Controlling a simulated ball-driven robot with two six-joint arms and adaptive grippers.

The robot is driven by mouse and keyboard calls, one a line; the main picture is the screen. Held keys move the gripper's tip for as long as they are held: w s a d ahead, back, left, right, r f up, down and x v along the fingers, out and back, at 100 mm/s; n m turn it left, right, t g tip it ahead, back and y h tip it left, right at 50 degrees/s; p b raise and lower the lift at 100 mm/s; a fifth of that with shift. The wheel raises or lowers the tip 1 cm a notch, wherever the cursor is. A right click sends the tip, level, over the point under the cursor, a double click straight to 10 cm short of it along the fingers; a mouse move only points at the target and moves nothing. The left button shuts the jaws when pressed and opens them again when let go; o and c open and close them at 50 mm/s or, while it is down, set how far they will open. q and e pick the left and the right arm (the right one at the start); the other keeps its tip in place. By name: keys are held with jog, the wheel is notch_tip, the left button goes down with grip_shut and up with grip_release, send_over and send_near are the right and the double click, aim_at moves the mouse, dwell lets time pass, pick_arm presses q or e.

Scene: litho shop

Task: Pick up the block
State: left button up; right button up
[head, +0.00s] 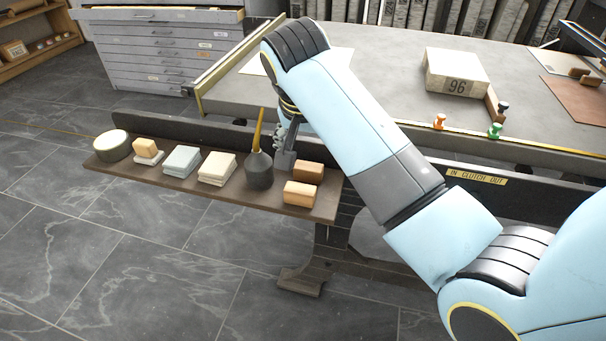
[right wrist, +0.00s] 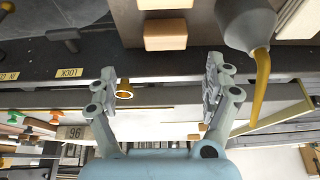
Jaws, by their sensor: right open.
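Two small wooden blocks lie one behind the other near the right end of a narrow shelf: a lighter front block (head: 299,194) and a browner rear block (head: 309,172). In the right wrist view, the rear block (right wrist: 165,34) lies above the gap between my fingers, and the front block (right wrist: 165,4) is cut by the top edge. My right gripper (head: 285,160) is partly hidden by its arm, just left of the rear block. Its fingers (right wrist: 162,85) are apart with nothing between them. My left gripper is not in view.
On the shelf (head: 255,198), a grey can with a yellow spout (head: 259,172) stands close to my gripper. Farther left are a cream stack (head: 217,168), a pale blue stack (head: 181,160), a sponge (head: 146,146) and a round tin (head: 112,146). A stone marked 96 (head: 455,73) lies on the table behind.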

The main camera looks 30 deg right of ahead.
aim_at(309, 164)
jog(key=x, duration=0.3)
jog(key=shift+f+b, duration=0.2)
jog(key=shift+b, duration=0.15)
jog(key=x, duration=0.1)
jog(key=b+x, duration=0.1)
jog(key=x, duration=0.2)
jog(key=shift+w+a+f+b, duration=0.25)
jog(key=shift+w+f+b, duration=0.05)
jog(key=shift+f+b, duration=0.1)
jog(key=shift+d+f, duration=0.1)
jog(key=shift+f, duration=0.1)
jog(key=shift+c, duration=0.3)
jog(key=c, duration=1.2)
jog(key=shift+r, duration=0.15)
